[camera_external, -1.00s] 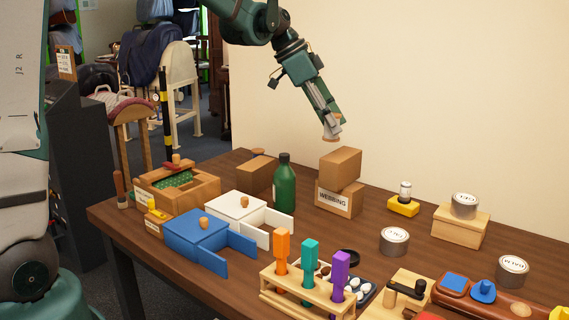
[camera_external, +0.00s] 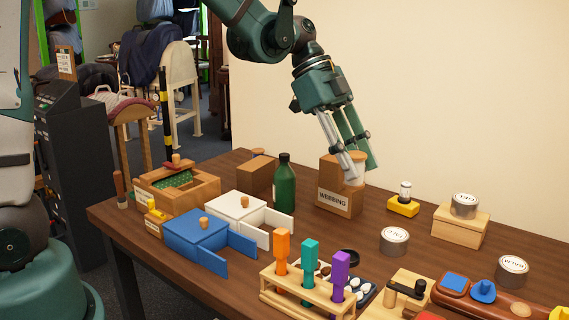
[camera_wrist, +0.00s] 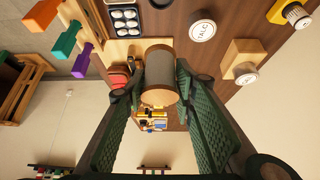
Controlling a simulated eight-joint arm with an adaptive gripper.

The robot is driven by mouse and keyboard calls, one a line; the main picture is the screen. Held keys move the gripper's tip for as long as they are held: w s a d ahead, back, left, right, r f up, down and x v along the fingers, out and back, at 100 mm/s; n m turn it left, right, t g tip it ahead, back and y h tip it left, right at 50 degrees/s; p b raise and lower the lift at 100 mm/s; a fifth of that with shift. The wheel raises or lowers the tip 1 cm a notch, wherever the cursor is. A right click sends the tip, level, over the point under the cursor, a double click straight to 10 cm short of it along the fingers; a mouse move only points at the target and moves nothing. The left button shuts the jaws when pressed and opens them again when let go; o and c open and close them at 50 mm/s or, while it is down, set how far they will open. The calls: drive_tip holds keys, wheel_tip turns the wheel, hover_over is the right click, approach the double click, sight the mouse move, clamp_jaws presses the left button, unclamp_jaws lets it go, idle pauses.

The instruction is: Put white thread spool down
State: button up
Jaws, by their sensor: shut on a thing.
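My gripper (camera_external: 359,172) is shut on the white thread spool (camera_external: 357,170), a pale cylinder with tan ends.
A green bottle (camera_external: 285,183) stands further left. A yellow block (camera_external: 403,208) with a small white item is to the right. Bare tabletop lies between.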

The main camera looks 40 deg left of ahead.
wheel_tip(320, 180, down, 9)
idle(0.4)
idle(0.4)
drive_tip(key=shift+f+b, duration=0.3)
drive_tip(key=shift+f, duration=2.55)
drive_tip(key=shift+f, duration=2.1)
drive_tip(key=shift+f+b, duration=0.2)
drive_tip(key=shift+b, duration=0.25)
drive_tip(key=o, duration=0.9)
drive_tip(key=shift+r, duration=0.1)
drive_tip(key=shift+r+p, duration=0.2)
drive_tip(key=shift+p, duration=0.1)
